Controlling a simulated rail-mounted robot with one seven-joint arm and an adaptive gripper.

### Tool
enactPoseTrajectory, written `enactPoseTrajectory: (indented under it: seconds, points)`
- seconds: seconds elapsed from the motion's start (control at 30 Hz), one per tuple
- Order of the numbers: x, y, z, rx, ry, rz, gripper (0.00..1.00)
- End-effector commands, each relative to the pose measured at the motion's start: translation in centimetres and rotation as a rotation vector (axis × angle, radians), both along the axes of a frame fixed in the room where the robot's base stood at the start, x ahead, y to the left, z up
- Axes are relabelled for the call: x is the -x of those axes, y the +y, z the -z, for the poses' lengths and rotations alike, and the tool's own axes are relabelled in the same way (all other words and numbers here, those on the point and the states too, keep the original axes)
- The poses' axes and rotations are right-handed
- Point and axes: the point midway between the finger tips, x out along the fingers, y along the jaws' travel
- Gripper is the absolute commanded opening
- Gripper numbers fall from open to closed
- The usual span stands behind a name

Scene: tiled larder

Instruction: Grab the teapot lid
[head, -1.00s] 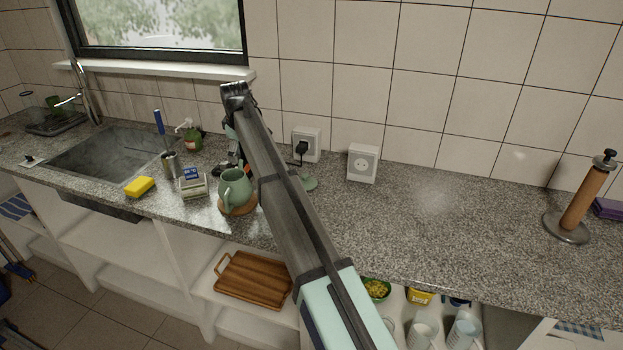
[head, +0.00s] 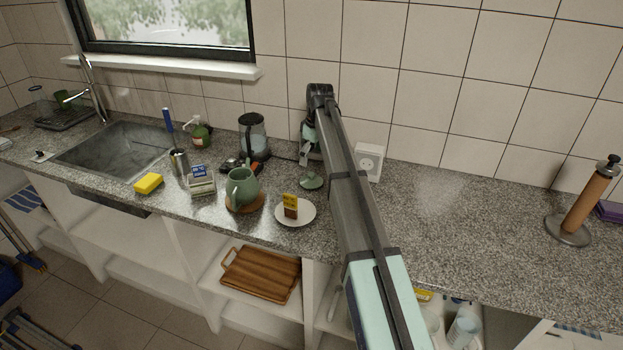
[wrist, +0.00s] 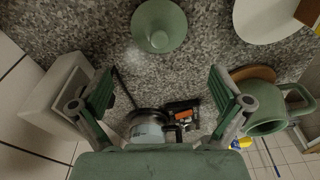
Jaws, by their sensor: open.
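The teapot lid (head: 312,182) is a green disc with a round knob, lying on the granite counter. It also shows at the top middle of the wrist view (wrist: 160,28). The green teapot (head: 242,190) stands without a lid on a round wooden coaster (head: 258,205), left of the lid. In the wrist view the teapot (wrist: 265,118) is at the right. My gripper (head: 308,152) is above the counter near the lid, apart from it. In the wrist view its two fingers (wrist: 160,100) are spread wide with nothing held between them, and the lid lies beyond them.
A white plate (head: 309,217) with a small yellow-brown box (head: 290,206) lies in front of the lid. A kettle (head: 253,138) stands behind left. The counter farther right is clear up to a paper-roll stand (head: 567,232).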

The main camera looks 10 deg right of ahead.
Motion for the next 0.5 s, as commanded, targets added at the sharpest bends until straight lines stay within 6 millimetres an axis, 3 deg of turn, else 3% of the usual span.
enactPoseTrajectory:
  seconds: [0.2, 0.5]
  points:
    - [-0.2, 0.3, 2.8, 0.001, 0.001, 0.0, 1.0]
    - [-0.1, 0.2, 4.2, 0.0, 0.001, 0.0, 1.0]
